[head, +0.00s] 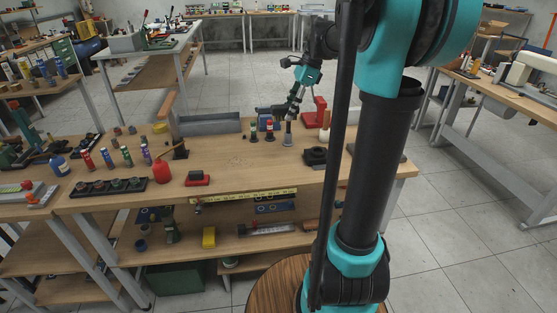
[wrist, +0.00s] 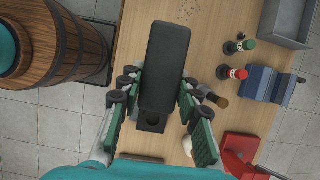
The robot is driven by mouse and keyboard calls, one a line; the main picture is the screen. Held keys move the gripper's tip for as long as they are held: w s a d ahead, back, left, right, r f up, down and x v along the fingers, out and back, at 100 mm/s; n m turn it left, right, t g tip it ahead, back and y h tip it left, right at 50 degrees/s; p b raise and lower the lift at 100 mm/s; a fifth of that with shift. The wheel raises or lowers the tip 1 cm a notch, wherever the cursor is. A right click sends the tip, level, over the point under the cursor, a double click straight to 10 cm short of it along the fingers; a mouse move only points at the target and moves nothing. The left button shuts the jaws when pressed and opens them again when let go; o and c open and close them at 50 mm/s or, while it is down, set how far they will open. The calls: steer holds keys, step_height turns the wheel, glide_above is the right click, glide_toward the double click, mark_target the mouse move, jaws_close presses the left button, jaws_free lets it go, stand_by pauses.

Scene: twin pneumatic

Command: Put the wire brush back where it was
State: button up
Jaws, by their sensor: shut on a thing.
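My gripper (head: 291,109) is above the back part of the wooden workbench, left of the red stand. In the wrist view my gripper (wrist: 158,92) has its green-padded fingers on both sides of a long black block (wrist: 167,60), shut on it. The block seems to be the wire brush; no bristles show, and a round hole is at its near end. In the head view a dark shape at the gripper (head: 267,111) seems to be the same block, held above the bench. What lies under it is hidden.
A grey tray (head: 208,124) lies left.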

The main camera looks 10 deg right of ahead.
mark_target(285, 166)
step_height(285, 166, down, 20)
steer(key=shift+r, duration=0.2)
stand_by(0.4)
steer(key=o, duration=1.1)
steer(key=shift+f, duration=0.1)
